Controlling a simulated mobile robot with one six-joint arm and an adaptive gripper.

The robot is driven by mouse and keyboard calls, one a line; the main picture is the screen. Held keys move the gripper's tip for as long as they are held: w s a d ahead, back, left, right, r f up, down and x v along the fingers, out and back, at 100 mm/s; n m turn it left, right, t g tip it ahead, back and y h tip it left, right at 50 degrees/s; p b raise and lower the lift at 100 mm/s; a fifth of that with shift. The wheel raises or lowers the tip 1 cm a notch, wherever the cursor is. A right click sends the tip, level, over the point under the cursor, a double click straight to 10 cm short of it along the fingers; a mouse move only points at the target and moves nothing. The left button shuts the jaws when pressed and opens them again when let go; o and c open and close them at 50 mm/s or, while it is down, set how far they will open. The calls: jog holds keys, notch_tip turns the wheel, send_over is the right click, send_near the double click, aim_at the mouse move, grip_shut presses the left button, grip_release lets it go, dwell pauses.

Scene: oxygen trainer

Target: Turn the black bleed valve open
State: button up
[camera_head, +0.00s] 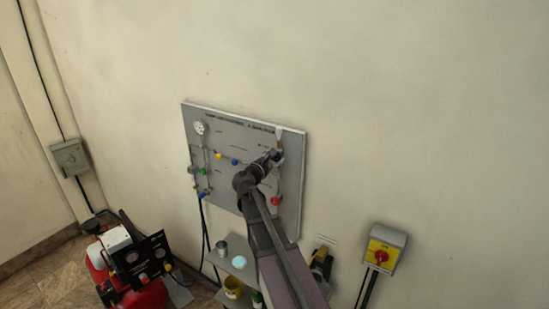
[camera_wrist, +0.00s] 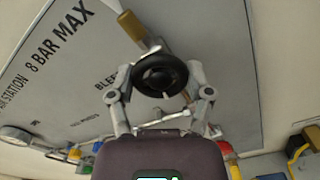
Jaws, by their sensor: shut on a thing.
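The black bleed valve (camera_wrist: 158,75) is a round black knob on the grey panel (camera_head: 228,118), below a brass fitting (camera_wrist: 132,25) in the wrist view. My gripper (camera_wrist: 160,85) has a finger on each side of the knob and is shut on it. The lettering "BLEED" beside the valve is partly covered by a finger.
The panel also carries a gauge (camera_head: 200,128), a yellow knob (camera_head: 218,156), a blue knob (camera_head: 235,162), a green knob (camera_head: 203,171) and a red knob (camera_head: 276,201). A yellow switch box (camera_head: 384,248) is on the wall at right. A red machine (camera_head: 140,293) stands at lower left.

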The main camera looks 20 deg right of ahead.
jog(key=shift+r+n, duration=0.1)
jog(key=shift+n, duration=1.3)
jog(key=o, duration=1.1)
jog(key=shift+o, duration=0.2)
jog(key=v, duration=1.2)
